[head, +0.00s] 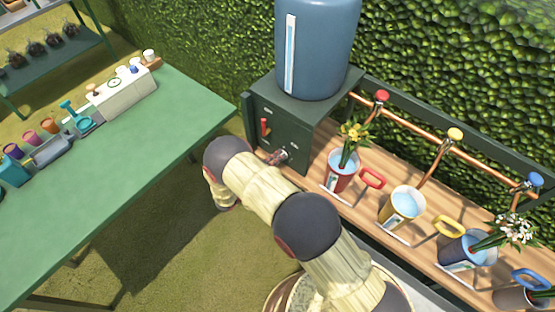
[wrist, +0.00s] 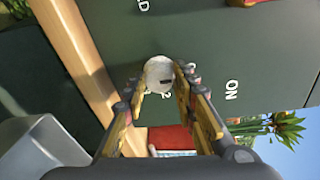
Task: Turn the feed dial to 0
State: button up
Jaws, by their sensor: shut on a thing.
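The feed dial (wrist: 158,74) is a pale round knob on the face of the dark green box (head: 270,110) under the blue tank. In the wrist view it has a dark mark near its edge, on the side of a printed "2". My gripper (wrist: 161,80) is shut on the dial, with a finger on either side of it. Other dial numbers are hidden or too small to read.
A red lever (head: 264,127) sits on the box face, left of the dial. A red watering pot (head: 341,170) with flowers stands close by on the wooden bench, with a yellow pot (head: 401,205) beyond. A green table (head: 130,150) stands left.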

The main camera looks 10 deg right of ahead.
dwell(0.4)
jog(key=o, duration=1.1)
jog(key=shift+o, duration=0.3)
jog(key=shift+a, duration=0.1)
jog(key=v, duration=1.2)
